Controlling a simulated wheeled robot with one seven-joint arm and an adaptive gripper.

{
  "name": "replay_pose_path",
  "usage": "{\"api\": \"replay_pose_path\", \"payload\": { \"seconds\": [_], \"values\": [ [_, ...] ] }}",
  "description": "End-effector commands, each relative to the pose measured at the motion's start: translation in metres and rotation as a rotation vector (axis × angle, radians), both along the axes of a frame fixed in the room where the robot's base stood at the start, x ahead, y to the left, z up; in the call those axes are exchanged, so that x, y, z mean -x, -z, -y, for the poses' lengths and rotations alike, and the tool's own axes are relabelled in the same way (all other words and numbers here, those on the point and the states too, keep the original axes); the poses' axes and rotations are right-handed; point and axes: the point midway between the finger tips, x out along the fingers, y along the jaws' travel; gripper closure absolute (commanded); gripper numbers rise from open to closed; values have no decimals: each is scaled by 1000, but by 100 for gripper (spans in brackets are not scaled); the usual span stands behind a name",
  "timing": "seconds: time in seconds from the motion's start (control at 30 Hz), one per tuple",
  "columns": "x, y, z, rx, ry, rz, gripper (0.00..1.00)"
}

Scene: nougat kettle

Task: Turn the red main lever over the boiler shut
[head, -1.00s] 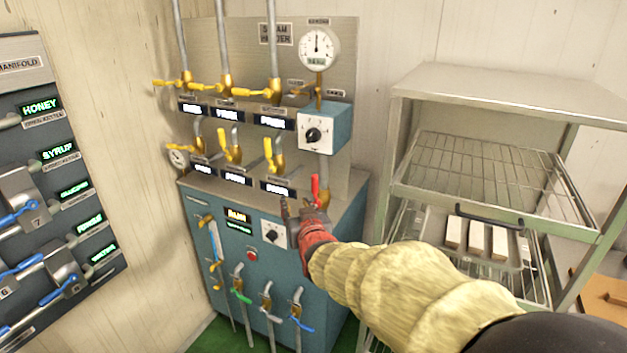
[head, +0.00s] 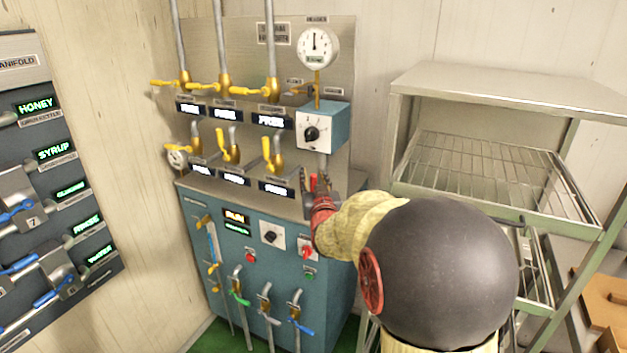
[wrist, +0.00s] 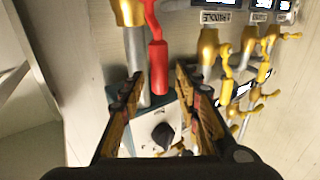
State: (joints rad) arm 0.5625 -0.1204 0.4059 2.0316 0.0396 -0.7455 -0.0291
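The red main lever (head: 313,182) stands roughly upright above the right end of the blue boiler cabinet (head: 265,215). In the wrist view the red lever (wrist: 157,68) hangs from a brass valve body (wrist: 128,12) on a grey pipe. My gripper (head: 313,180) is at the lever in the head view, hiding part of it. In the wrist view my gripper (wrist: 158,80) is open, and the red handle shows between its two fingers with a gap on each side. I cannot tell how deep the handle reaches between them.
A blue box with a black dial (head: 311,133) and a gauge (head: 318,47) are just above. Yellow-handled valves (head: 230,148) stand left of the lever. A metal rack (head: 490,165) is close on the right. A manifold panel (head: 55,190) is at left.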

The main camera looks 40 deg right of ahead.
Motion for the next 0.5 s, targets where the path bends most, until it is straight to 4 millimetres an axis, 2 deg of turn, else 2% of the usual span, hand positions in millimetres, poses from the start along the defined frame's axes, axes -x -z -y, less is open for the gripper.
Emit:
{"api": "replay_pose_path", "payload": {
  "seconds": [0.3, 0.5],
  "values": [
    [-3, -1, 2, 1, 0, 1, 67],
    [-2, -1, 2, 1, 0, 1, 78]
  ]
}}
